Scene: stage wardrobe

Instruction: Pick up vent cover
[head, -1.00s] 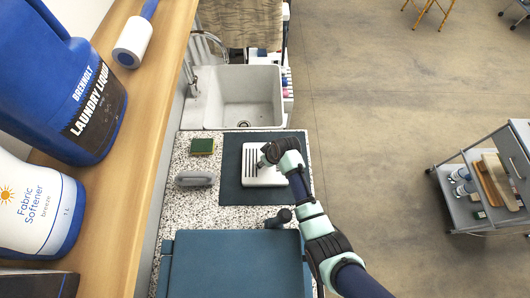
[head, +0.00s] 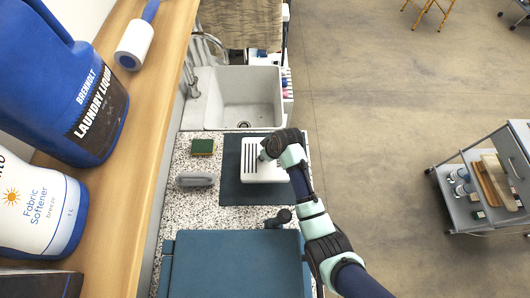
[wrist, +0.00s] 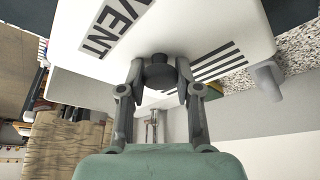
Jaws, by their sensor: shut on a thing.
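The vent cover (head: 265,176) is a white plate with dark slots, over the dark blue mat (head: 231,188) on the speckled counter. In the wrist view, the vent cover (wrist: 205,25) fills the top and carries a "VENT" label. My gripper (head: 265,154) is above the plate, beside the slots. In the wrist view, my gripper (wrist: 158,82) is shut on the dark round knob (wrist: 159,72) of the cover. The cover looks slightly raised from the mat, but the gap is hard to judge. The knob is mostly hidden in the head view.
A green and yellow sponge (head: 203,146) and a grey-handled brush (head: 195,180) lie left of the mat. The sink (head: 246,97) is beyond it. A blue case-like object (head: 235,262) is at the near side. A wooden shelf (head: 132,190) with bottles runs along the left.

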